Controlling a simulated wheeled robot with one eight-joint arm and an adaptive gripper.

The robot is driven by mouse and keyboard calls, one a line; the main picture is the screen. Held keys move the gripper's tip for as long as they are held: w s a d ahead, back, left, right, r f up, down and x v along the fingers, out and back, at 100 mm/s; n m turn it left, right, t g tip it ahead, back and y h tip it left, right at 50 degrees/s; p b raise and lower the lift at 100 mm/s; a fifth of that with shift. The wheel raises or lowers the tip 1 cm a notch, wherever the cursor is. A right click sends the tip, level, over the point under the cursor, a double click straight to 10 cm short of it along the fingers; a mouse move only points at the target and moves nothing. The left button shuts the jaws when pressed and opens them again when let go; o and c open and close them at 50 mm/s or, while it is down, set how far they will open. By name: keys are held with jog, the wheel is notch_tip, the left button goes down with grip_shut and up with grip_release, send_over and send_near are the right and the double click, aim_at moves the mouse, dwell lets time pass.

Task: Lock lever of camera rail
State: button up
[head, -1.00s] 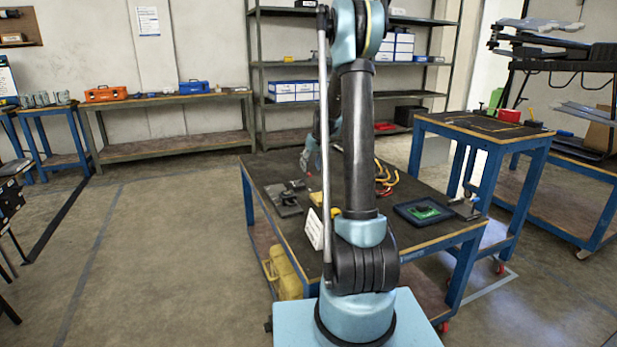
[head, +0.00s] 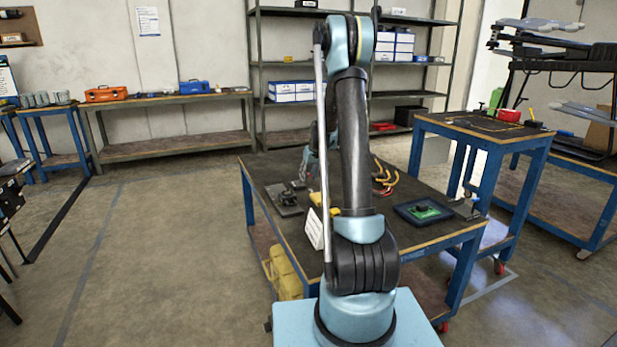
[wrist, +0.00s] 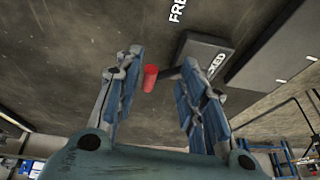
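In the wrist view, a lever with a red cylindrical grip (wrist: 150,78) and a short dark arm lies beside a dark block (wrist: 205,62). The block's partly hidden white lettering ends in "KED". White letters "FRE" (wrist: 177,10) show on the dark surface near the top edge. My gripper (wrist: 163,68) is open, with one blue-padded finger on each side of the red grip. The grip is nearer the left finger; I see no clear contact. The right finger covers part of the block.
The dark-topped workbench (head: 265,170) stands ahead. It bears a dark metal fixture (head: 285,198), orange cables (head: 383,178) and a dark tray with a green board (head: 424,211). A blue trolley (head: 470,125) stands to the right.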

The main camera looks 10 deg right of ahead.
jog(key=c, duration=0.5)
jog(key=shift+a+r, duration=0.15)
jog(key=shift+c, duration=0.2)
jog(key=a+h, duration=0.1)
jog(key=t+h, duration=0.1)
jog(key=h, duration=0.1)
jog(key=a+r+n+h, duration=0.1)
jog(key=shift+s+a+r+h, duration=0.1)
jog(key=shift+s+a+h, duration=0.2)
jog(key=shift+s+h, duration=0.1)
jog(key=shift+s+a+r+n+t+h, duration=0.1)
jog(key=shift+a+n+t+h, duration=0.45)
jog(key=shift+h, duration=0.65)
jog(key=shift+s+a+n+t+h, duration=0.15)
jog(key=shift+a+t+h, duration=0.3)
jog(key=shift+h, duration=0.35)
jog(key=shift+s+a+n+t+h, duration=0.15)
jog(key=shift+a+t+h, duration=0.15)
jog(key=shift+a+h, duration=0.35)
jog(key=shift+h, duration=0.35)
jog(key=shift+f, duration=0.2)
